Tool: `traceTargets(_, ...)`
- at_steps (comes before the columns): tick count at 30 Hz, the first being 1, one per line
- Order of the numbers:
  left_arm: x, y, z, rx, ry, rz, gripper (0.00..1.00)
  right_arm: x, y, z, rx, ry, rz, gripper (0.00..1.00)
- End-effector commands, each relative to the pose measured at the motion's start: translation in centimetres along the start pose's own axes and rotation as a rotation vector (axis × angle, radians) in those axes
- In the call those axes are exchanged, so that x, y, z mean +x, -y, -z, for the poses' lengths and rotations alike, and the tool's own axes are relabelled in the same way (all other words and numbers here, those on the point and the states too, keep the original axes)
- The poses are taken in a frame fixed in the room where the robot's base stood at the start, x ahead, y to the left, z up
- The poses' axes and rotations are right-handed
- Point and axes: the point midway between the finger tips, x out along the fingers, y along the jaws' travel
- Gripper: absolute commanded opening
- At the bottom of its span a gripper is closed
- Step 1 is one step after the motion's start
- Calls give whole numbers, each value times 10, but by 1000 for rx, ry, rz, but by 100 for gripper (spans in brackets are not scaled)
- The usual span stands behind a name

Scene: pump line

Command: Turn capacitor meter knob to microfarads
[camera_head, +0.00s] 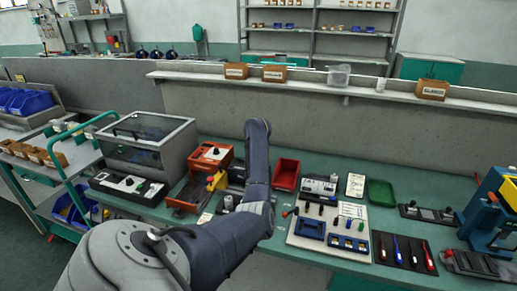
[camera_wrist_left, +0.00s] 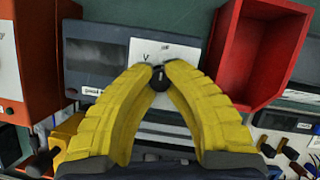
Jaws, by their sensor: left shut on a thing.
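The capacitor meter (camera_wrist_left: 112,32) is a blue-grey box with a dark display window and a pale panel marked "V". Its black knob (camera_wrist_left: 160,78) is on that panel. My left gripper (camera_wrist_left: 160,70) has its yellow fingertips closed on the knob, one on each side. The fingers hide part of the meter's lower face, and I cannot make out the knob's pointer setting. In the head view, a dark part of the meter (camera_head: 237,172) shows beside my left arm, which hides the gripper. My right gripper is not in view.
A red bin (camera_wrist_left: 240,50) stands close to the right of the meter, and an orange box (camera_wrist_left: 30,50) to its left. The head view shows a grey cabinet (camera_head: 150,150) further left, and a board with blue trays (camera_head: 310,228) to the right.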

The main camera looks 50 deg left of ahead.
Motion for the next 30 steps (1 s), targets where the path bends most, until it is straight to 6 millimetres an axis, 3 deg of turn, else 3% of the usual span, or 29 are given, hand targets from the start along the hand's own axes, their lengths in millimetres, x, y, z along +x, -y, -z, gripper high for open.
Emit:
traceTargets(13, -2, 0, -2, 9, 5, 2, 0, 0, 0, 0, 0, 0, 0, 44)
traceTargets(14, -2, 0, -2, 9, 5, 2, 14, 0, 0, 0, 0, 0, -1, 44)
traceTargets(21, -1, 0, -1, 9, 3, 3, 42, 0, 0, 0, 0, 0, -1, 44)
traceTargets(30, -2, 0, -1, 8, 2, 3, 45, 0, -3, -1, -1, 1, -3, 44)
